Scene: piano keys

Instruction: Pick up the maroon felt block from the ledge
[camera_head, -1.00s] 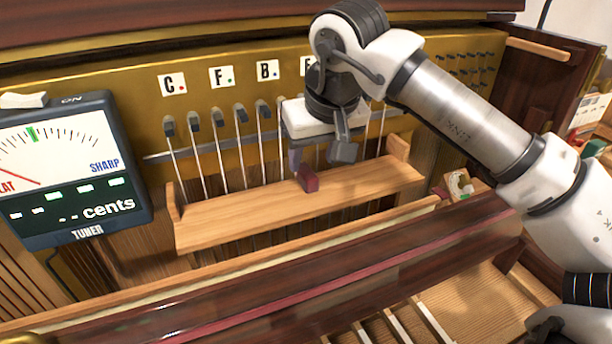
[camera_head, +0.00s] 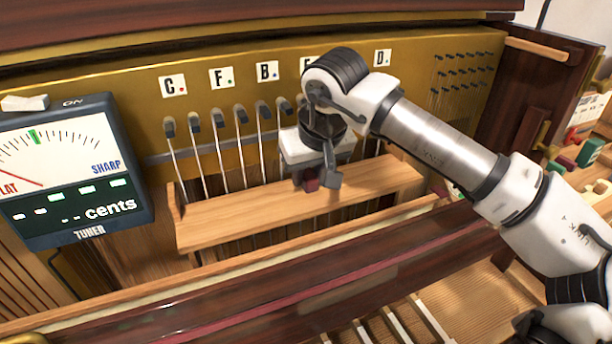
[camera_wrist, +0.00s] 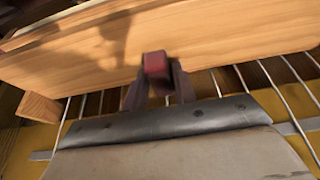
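The maroon felt block (camera_head: 311,185) sits on the wooden ledge (camera_head: 235,223) and is partly hidden by my gripper in the head view. In the wrist view the block (camera_wrist: 156,65) shows its red end between my fingertips, against the pale wood of the ledge (camera_wrist: 60,75). My gripper (camera_wrist: 158,78) is low over the ledge, with one finger on each side of the block. The fingers look spread and close to the block's sides; contact is not clear.
Behind the ledge stand thin metal rods with dark heads (camera_head: 217,118) under letter cards. A tuner (camera_head: 70,170) is at the left. A raised end piece (camera_head: 177,198) bounds the ledge's left side. The ledge left of the block is bare.

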